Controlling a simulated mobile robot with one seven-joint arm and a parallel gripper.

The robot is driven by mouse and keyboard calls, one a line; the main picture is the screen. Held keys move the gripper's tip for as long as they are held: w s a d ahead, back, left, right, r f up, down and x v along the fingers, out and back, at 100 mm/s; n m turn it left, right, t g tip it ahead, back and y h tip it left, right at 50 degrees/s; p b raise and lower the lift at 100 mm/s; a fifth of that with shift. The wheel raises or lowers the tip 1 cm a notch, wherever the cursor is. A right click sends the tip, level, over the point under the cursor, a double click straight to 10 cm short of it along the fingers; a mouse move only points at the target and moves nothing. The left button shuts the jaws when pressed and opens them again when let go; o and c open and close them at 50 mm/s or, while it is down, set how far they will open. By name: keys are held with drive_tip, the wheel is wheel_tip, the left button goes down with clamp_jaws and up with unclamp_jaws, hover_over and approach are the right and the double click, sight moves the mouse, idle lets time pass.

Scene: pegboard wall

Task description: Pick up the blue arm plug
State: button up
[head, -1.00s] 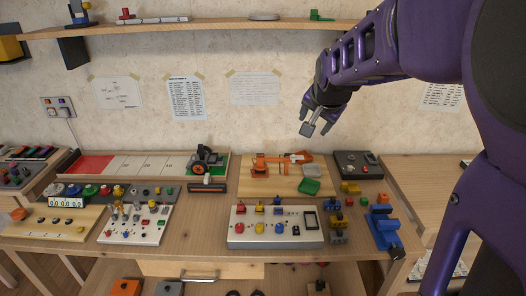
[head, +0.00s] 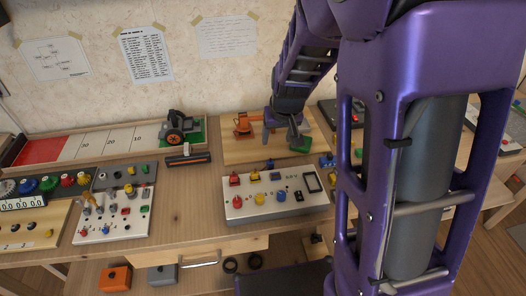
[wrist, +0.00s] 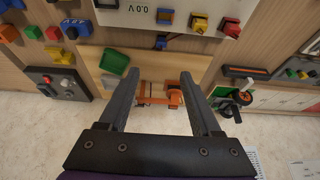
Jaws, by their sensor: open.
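The white panel box (head: 300,207) carries upper red (head: 234,180) and yellow (head: 254,173) plugs. A small blue piece (head: 270,164), likely the blue arm plug, stands at its back edge. In the wrist view, that blue piece (wrist: 162,42) shows beyond the fingertips, beside the box. Another blue part (wrist: 165,17) sits on the box, left of the yellow plug (wrist: 199,22). I cannot tell whether the two blue parts are joined. My gripper (wrist: 162,78) is open and empty, above the wooden board, apart from the blue piece; my arm partly covers it in the head view.
An orange toy arm (wrist: 160,98) on the wooden board (head: 226,150) lies below my fingers. A green tray (wrist: 115,61) is beside it. A wheeled model (head: 175,127) stands left. Bench is bare in front of the box.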

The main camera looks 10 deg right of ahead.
drive_tip(key=b, duration=0.3)
hover_over(270, 162)
drive_tip(key=s, duration=0.2)
drive_tip(key=f, duration=0.9)
drive_tip(key=shift+s+d+f, duration=0.1)
drive_tip(key=shift+d+f, duration=0.15)
drive_tip(key=shift+f, duration=0.05)
drive_tip(key=x, duration=0.4)
drive_tip(key=shift+s+a+f+b, duration=0.15)
drive_tip(key=shift+s+a+b, duration=0.05)
drive_tip(key=shift+b, duration=0.15)
drive_tip(key=shift+w+f, duration=0.3)
drive_tip(key=shift+f, duration=0.2)
clamp_jaws()
